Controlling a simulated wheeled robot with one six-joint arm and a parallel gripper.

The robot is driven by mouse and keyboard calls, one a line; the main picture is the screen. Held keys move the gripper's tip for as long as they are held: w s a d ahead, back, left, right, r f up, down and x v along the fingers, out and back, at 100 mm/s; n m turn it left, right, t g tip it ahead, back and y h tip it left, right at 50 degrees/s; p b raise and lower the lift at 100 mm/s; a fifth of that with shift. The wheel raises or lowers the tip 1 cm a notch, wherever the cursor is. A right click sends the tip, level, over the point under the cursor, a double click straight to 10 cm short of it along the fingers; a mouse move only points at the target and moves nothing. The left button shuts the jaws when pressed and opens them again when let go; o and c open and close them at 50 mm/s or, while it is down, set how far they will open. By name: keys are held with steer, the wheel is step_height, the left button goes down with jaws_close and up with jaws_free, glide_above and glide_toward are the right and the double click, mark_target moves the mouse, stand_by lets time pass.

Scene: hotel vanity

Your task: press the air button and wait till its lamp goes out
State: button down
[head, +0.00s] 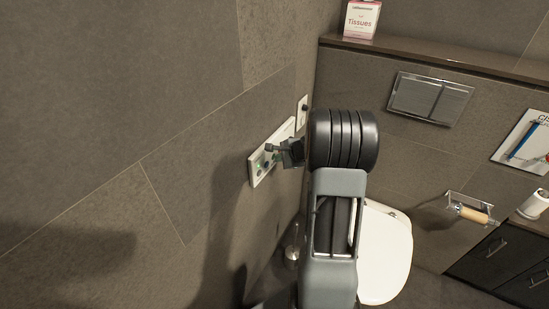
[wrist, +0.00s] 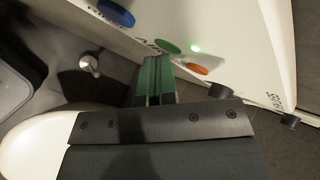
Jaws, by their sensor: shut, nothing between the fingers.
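A white control panel (head: 257,174) is on the left wall; it also fills the top of the wrist view (wrist: 235,30). There it carries a blue button (wrist: 117,13), a green button (wrist: 167,46) and an orange button (wrist: 197,69). A small green lamp (wrist: 196,49) glows beside the green and orange buttons. My gripper (head: 279,151) is shut and empty, at the panel. In the wrist view its fingertips (wrist: 153,64) lie just below the green button; I cannot tell whether they touch it.
A white toilet (head: 384,252) stands right of my arm. A toilet brush (head: 292,252) is below the panel. A flush plate (head: 430,98), paper holder (head: 470,211) and ledge with a tissue box (head: 361,19) are at right.

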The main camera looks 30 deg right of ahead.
steer(key=shift+s+d, duration=0.1)
steer(key=shift+s, duration=0.05)
steer(key=shift+s+d+b, duration=0.25)
steer(key=shift+s+b, duration=0.05)
steer(key=shift+s, duration=0.25)
stand_by(0.3)
steer(key=shift+s+d+b, duration=0.2)
steer(key=shift+s+d, duration=0.2)
steer(key=shift+s, duration=0.35)
steer(key=shift+s+d+b, duration=0.2)
steer(key=shift+s+d, duration=0.2)
steer(key=shift+s, duration=0.3)
steer(key=shift+s+d+b, duration=0.2)
steer(key=shift+s+d, duration=0.2)
steer(key=shift+s, duration=0.35)
